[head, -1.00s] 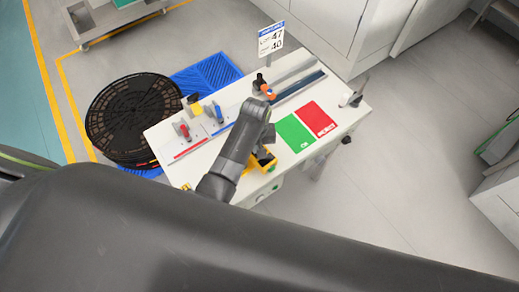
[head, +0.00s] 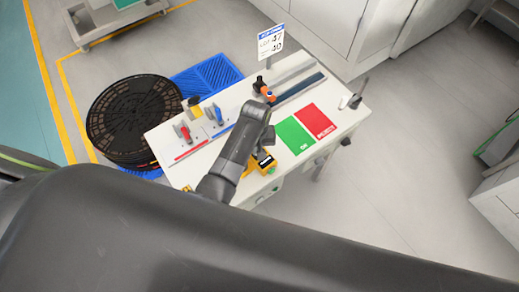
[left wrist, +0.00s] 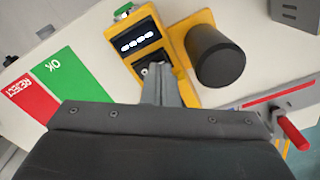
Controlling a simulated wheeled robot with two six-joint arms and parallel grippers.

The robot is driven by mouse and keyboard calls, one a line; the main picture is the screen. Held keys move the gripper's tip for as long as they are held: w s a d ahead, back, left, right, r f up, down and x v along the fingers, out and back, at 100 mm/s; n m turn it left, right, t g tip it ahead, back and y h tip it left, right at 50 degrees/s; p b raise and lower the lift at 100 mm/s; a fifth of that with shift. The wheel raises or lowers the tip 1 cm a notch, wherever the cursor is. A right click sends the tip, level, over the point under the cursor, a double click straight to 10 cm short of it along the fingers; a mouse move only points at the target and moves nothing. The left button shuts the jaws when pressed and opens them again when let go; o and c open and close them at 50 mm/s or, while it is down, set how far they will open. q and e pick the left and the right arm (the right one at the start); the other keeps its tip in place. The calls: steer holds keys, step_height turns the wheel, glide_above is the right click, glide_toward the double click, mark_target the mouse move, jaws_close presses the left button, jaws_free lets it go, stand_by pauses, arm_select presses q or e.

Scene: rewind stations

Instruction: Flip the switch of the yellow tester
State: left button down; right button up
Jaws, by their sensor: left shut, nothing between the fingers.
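The yellow tester (head: 262,169) sits at the front edge of the white table, partly hidden by my left arm in the head view. In the left wrist view, the yellow tester (left wrist: 135,38) shows a lit display with white characters and a green button (left wrist: 124,11) at its far end. A small switch sits below the display, near my left gripper's fingertips (left wrist: 157,70), and is mostly hidden by them. My left gripper is shut and empty, its tips at the tester's face; I cannot tell whether they touch the switch. My right gripper is out of view.
A black cylinder (left wrist: 215,57) on a yellow base stands right beside the tester. The green OK card (head: 295,135) and red REJECT card (head: 317,120) lie to the right. Red (head: 185,134) and blue (head: 218,115) clamps stand on the left. A black reel (head: 133,115) lies beyond the table.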

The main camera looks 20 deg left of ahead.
arm_select(q)
steer(key=shift+r, duration=2.9)
